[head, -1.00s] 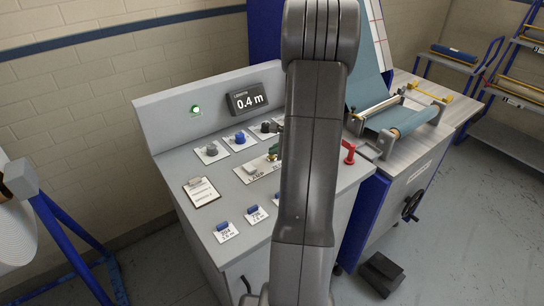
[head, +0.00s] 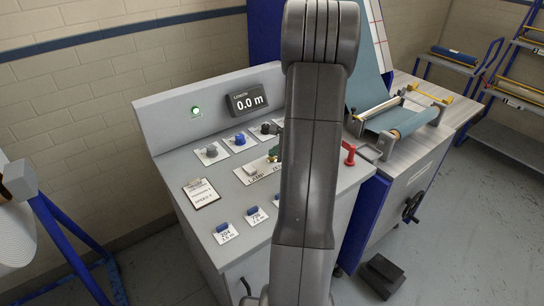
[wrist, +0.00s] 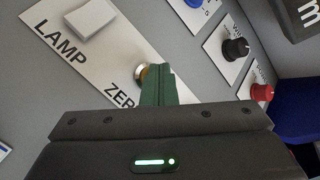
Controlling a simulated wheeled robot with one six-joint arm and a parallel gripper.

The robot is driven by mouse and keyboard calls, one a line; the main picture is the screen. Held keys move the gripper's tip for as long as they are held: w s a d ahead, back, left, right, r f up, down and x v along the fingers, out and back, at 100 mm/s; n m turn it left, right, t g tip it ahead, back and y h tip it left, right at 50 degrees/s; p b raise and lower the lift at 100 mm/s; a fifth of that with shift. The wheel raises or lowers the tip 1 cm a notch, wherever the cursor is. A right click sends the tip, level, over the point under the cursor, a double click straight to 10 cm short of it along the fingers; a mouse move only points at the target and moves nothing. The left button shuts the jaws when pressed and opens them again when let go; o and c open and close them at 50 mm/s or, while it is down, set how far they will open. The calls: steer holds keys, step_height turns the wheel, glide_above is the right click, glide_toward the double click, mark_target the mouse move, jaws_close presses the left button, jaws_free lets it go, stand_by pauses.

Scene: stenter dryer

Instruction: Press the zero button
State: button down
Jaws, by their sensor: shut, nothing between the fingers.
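The zero button (wrist: 139,73) shows in the wrist view as a small round button with a brass-coloured rim, beside the partly covered "ZERO" label. My gripper (wrist: 157,72) is shut and empty, its green fingertips over the button and covering part of it. I cannot tell whether they touch it. The length display (head: 248,101) on the console reads 0.0 m.
The white lamp switch (wrist: 90,18) sits on the same label plate. A black knob (wrist: 236,48) and a red button (wrist: 262,92) are to the right in the wrist view. A clipboard (head: 201,194) lies on the console (head: 190,235). A red-handled lever (head: 350,155) stands right of my arm.

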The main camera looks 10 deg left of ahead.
mark_target(275, 161)
steer(key=shift+r+p, duration=0.4)
steer(key=shift+r, duration=0.35)
steer(key=shift+r+p, duration=1.9)
steer(key=shift+r, duration=0.65)
steer(key=shift+s, duration=0.1)
